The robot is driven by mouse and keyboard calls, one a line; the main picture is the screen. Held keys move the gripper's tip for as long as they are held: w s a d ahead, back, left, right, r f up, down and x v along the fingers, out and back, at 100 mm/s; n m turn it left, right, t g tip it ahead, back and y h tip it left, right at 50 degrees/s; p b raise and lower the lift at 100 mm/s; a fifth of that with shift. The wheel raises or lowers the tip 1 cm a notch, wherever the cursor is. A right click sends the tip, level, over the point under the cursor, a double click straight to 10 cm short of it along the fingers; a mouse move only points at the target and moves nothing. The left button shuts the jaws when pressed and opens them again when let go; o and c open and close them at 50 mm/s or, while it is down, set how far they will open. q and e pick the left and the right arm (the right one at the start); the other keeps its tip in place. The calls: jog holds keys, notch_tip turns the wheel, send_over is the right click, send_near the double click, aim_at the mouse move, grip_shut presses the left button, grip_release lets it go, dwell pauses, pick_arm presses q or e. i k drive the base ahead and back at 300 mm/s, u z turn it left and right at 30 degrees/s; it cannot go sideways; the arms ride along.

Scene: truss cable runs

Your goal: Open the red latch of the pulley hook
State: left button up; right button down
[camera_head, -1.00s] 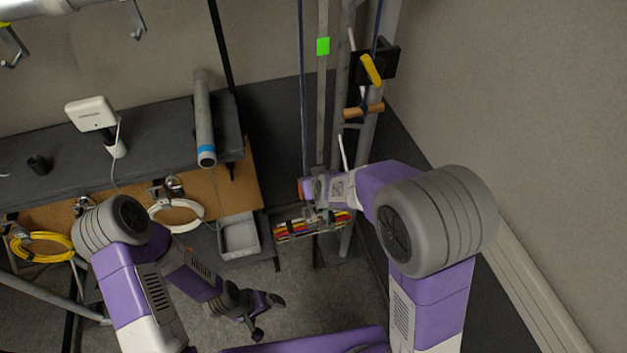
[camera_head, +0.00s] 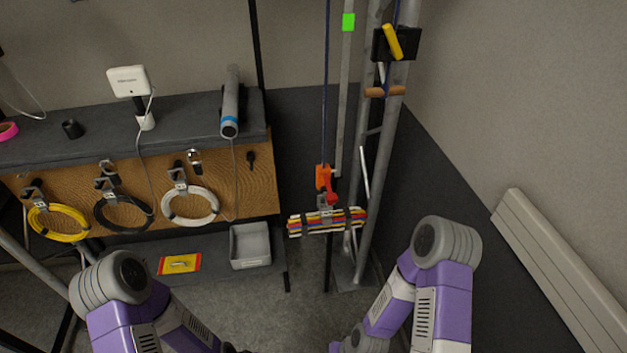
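The orange pulley hook (camera_head: 323,177) hangs on a blue rope (camera_head: 325,90) in the middle of the head view. The red latch (camera_head: 332,198) shows at its lower right side; whether it is open or closed is too small to tell. A bundle of coloured cables (camera_head: 327,221) with dark straps hangs just below the hook. My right arm is at the lower right, well apart from the hook, and its gripper is not clearly visible. My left arm is at the lower left, and its gripper is below the picture edge.
Truss tubes (camera_head: 375,160) rise just right of the hook. A workbench (camera_head: 180,125) stands at the left, with yellow (camera_head: 58,223), black (camera_head: 123,212) and white (camera_head: 190,204) cable coils on its front. A grey bin (camera_head: 250,246) sits on the lower shelf. Floor space below the bundle is open.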

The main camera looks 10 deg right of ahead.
aim_at(331, 197)
jog(key=u, duration=1.6)
jog(key=k, duration=0.8)
jog(key=z, duration=1.55)
jog(key=i, duration=1)
jog(key=u, duration=0.05)
